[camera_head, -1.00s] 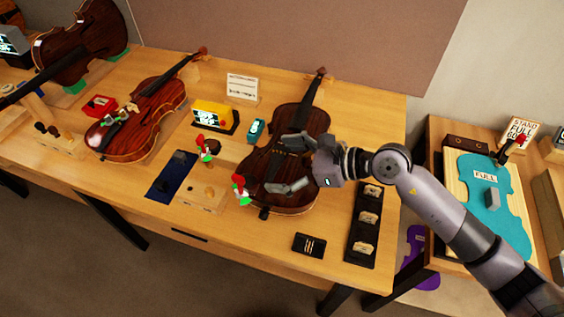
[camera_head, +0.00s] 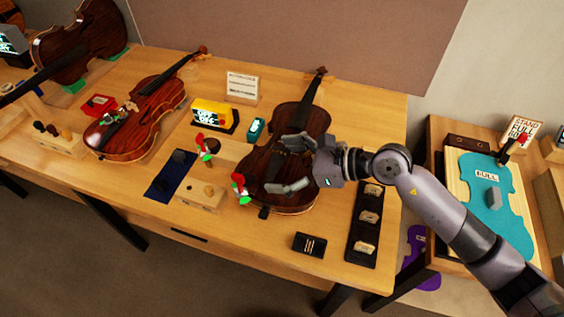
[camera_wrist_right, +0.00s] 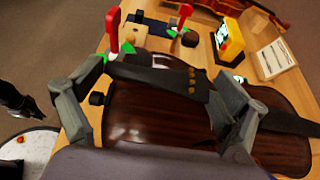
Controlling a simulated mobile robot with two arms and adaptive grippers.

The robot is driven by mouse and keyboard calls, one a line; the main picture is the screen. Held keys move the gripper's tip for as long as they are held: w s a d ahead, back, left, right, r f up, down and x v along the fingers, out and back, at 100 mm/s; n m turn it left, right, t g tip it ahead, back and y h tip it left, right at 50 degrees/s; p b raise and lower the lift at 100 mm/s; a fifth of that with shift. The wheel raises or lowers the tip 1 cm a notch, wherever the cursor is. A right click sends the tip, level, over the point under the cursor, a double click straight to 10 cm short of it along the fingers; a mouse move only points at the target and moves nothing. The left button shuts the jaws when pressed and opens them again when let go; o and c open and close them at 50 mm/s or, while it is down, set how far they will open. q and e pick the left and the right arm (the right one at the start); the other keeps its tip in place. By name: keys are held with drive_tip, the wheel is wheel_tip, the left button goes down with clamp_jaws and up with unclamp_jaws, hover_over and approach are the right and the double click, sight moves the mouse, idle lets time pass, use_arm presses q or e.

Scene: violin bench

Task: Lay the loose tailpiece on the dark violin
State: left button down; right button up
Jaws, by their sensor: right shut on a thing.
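The dark violin (camera_head: 302,118) lies on its back on the bench, its neck pointing away. My right gripper (camera_head: 279,165) is over its lower body. In the right wrist view, its two fingers (camera_wrist_right: 160,78) are shut on the ends of the black tailpiece (camera_wrist_right: 150,76), which has small gold dots near its right end. The tailpiece lies lengthwise over the violin's top (camera_wrist_right: 150,115). I cannot tell whether it touches the wood. In the head view the gripper hides much of it.
Red and green clamps (camera_head: 240,188) stand close by the violin's left edge. A wooden block (camera_head: 200,196) and a blue mat (camera_head: 170,178) lie further left. A black tray (camera_head: 364,225) and a small dark card (camera_head: 309,244) lie to the right. A reddish violin (camera_head: 150,115) lies left.

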sight(282, 182)
drive_tip(key=shift+f+b, duration=1.65)
drive_tip(key=shift+f, duration=0.3)
drive_tip(key=o, duration=0.6)
drive_tip(key=v, duration=1.2)
